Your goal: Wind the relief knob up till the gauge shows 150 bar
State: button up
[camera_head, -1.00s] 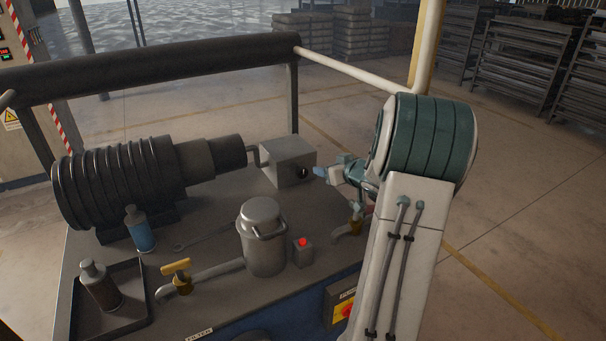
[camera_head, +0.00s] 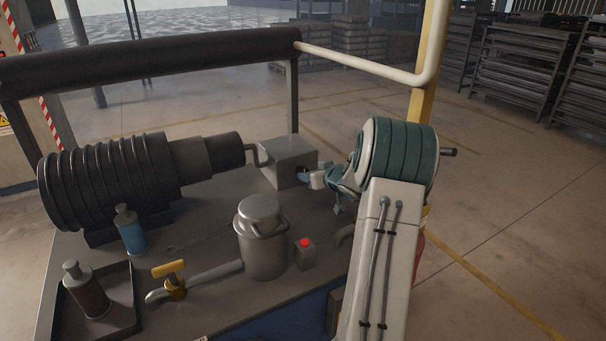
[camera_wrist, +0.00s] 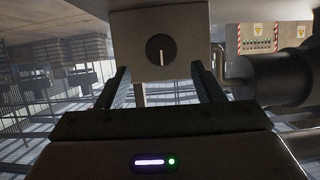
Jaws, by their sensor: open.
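The relief knob (camera_wrist: 160,50) is a dark round disc with a pale upright mark, on the face of a grey block (camera_wrist: 190,20). In the head view the block (camera_head: 283,152) stands behind the motor's end, and the knob's dark edge (camera_head: 302,170) shows on its right face, partly covered by my gripper (camera_head: 308,180). In the wrist view my gripper (camera_wrist: 160,72) is open and empty. Its two fingers point at the block, one on each side of the knob and apart from it. I cannot make out a gauge in either view.
A ribbed motor (camera_head: 105,180) fills the bench's left. A lidded can (camera_head: 262,240), a red-button box (camera_head: 305,252), a yellow-handled valve (camera_head: 172,280), a blue bottle (camera_head: 130,230) and a tray (camera_head: 118,305) stand in front. A black padded rail (camera_head: 150,58) runs behind.

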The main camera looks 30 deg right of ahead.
aim_at(304, 172)
jog(key=x, duration=0.6)
jog(key=shift+a, duration=0.1)
